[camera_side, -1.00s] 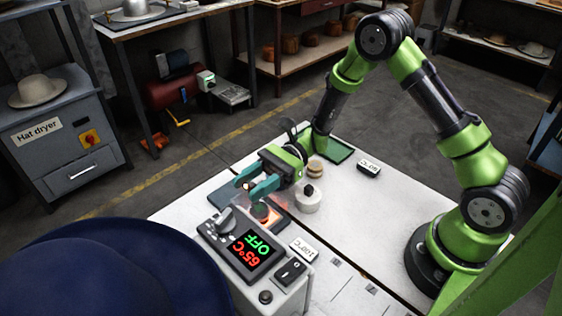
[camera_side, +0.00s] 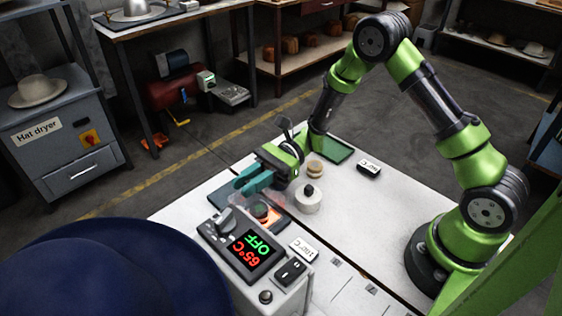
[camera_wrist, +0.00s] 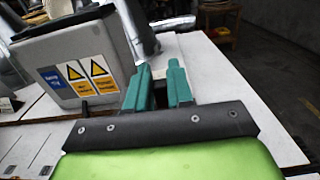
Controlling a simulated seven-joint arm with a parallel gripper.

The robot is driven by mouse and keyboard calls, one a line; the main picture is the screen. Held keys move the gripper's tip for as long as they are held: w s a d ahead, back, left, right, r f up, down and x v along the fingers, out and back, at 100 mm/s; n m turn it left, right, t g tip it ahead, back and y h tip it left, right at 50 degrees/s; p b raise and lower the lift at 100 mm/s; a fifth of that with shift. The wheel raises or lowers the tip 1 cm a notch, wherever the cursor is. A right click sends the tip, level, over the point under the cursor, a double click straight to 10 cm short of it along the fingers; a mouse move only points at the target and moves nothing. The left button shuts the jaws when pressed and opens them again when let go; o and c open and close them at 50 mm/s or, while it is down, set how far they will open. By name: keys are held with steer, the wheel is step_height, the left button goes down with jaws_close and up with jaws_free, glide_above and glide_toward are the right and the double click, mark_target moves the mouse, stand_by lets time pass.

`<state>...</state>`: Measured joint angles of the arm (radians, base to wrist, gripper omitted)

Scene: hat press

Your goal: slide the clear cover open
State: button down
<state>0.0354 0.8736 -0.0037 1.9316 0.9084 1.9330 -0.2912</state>
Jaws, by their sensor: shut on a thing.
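The clear cover (camera_side: 238,201) is hard to make out in the side view; a faint see-through edge shows by my fingertips, above the work spot behind the control box. My gripper (camera_side: 248,183) has teal fingers, which are shut on the cover with a small gap between them. Just below and right of the fingers, a small dark round piece (camera_side: 261,211) sits on an orange-lit pad (camera_side: 274,217). In the wrist view, my fingers (camera_wrist: 160,80) point away over the white table; what they grip is not clear there.
A white round piece with a black knob (camera_side: 308,199) is right of my gripper. A dark blue hat (camera_side: 100,265) fills the lower left. The table's right side is mostly clear.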

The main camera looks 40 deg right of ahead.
steer(key=w, duration=0.7)
steer(key=shift+w, duration=0.4)
steer(key=c, duration=1.1)
jaws_free()
steer(key=shift+d, duration=0.1)
steer(key=d, duration=1.6)
steer(key=shift+d, duration=0.35)
